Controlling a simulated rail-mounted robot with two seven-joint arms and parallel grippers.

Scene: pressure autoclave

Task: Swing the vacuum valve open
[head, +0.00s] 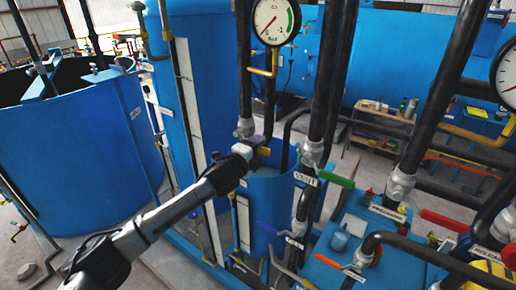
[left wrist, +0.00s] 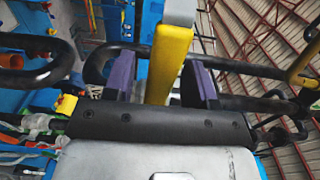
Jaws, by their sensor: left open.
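The valve with the yellow handle (head: 264,151) sits on a black vertical pipe below a round gauge (head: 275,22). I cannot read a vacuum label on it. My left gripper (head: 258,146) is at this handle, which it partly hides in the head view. In the left wrist view the yellow handle (left wrist: 168,62) stands between the two purple fingers of my left gripper (left wrist: 160,80). The fingers are open, one on each side of it, with a gap showing on the right. My right gripper is in neither view.
A pipe labelled VENT (head: 305,179) with a green handle (head: 337,180) stands just right of the gripper. Red-handled valves (head: 443,221) and black pipes crowd the right side. A large blue tank (head: 75,150) stands at left, and a blue cylinder (head: 205,80) rises behind my arm.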

